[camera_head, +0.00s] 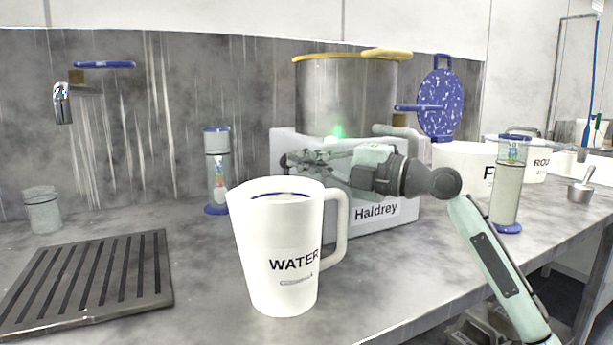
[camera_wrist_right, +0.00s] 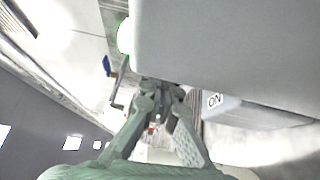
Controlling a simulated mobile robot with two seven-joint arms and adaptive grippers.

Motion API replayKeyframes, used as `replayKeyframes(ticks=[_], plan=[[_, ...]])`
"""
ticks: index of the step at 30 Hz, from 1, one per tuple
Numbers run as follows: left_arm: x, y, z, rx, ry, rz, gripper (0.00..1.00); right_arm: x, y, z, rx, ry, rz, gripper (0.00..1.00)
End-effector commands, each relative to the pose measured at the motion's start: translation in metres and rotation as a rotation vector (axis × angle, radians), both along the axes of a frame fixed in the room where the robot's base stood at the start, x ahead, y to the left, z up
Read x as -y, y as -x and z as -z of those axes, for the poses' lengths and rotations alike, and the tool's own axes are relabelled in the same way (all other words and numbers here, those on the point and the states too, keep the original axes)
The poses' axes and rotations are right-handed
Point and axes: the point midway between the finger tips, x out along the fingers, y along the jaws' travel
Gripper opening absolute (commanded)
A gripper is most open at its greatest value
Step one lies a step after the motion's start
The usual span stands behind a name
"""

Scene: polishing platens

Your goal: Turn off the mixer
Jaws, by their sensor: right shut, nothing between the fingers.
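The mixer is a light grey box (camera_head: 400,220) labelled "Haldrey", with a metal pot (camera_head: 345,95) with a yellow rim above it. A green light (camera_head: 338,131) glows on its top; it also shows at the edge of the grey body in the right wrist view (camera_wrist_right: 124,37). My right gripper (camera_head: 287,161) is in front of the mixer's upper left part, shut and empty. In the right wrist view, a grey block (camera_wrist_right: 255,113) marked "ON" sits right of the fingertips (camera_wrist_right: 161,88), apart from them. My left gripper is not in view.
A white "WATER" jug (camera_head: 275,235) stands in front of the mixer, below my right gripper. A slotted drain grate (camera_head: 150,290) lies at left. A blue-based glass tube (camera_head: 217,165) stands left of the mixer, and another timer-like tube (camera_head: 507,195) stands right of my forearm.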

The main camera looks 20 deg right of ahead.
Motion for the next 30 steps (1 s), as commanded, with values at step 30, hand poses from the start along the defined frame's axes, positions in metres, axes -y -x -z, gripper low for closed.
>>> replayKeyframes(ticks=[30], plan=[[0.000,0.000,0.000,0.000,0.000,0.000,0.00,0.082,0.082,0.005,0.000,0.001,0.000,0.00]])
